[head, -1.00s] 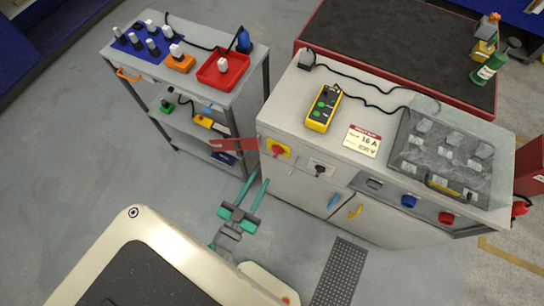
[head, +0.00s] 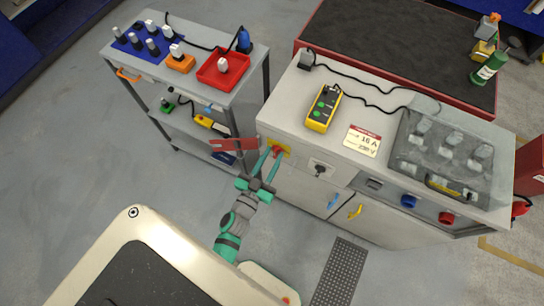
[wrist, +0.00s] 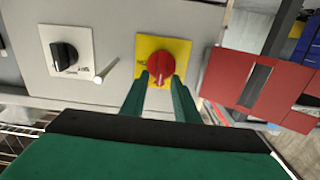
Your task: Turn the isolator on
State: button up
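The isolator is a red rotary knob (wrist: 158,70) on a yellow plate (wrist: 178,46), set in the grey cabinet's front at its left end. In the head view the yellow plate (head: 286,149) shows, with the knob partly behind my fingers. My gripper (wrist: 160,82) points at the knob, its two green fingers apart, one on each side of the knob's lower part. In the head view my gripper (head: 268,158) is at the cabinet front. I cannot tell whether the fingertips touch the knob.
A black rotary switch (wrist: 64,54) on a pale plate sits left of the isolator in the wrist view, with a small light peg (wrist: 105,71) between. A red panel (wrist: 258,83) stands out close on the right. A grey trolley (head: 188,85) stands left of the cabinet (head: 290,110).

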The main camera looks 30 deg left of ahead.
grip_shut()
jog(key=shift+d+m, duration=0.1)
jog(key=shift+m, duration=0.2)
jog(key=m, duration=0.3)
jog(key=shift+d+m, duration=0.2)
jog(key=shift+m, duration=0.2)
jog(key=m, duration=0.3)
jog(key=shift+d+f+m, duration=0.2)
jog(key=shift+d+m, duration=0.1)
jog(key=shift+w+d+f+m, duration=0.1)
jog(key=shift+f+m, duration=0.15)
jog(key=shift+m, duration=1.4)
jog(key=shift+s+d+f+m, duration=0.1)
jog(key=shift+d+f+m, duration=0.1)
jog(key=shift+m, duration=1.4)
jog(key=shift+w+d+f+m, duration=0.1)
jog(key=shift+f+m, duration=0.15)
jog(key=shift+m, duration=1.4)
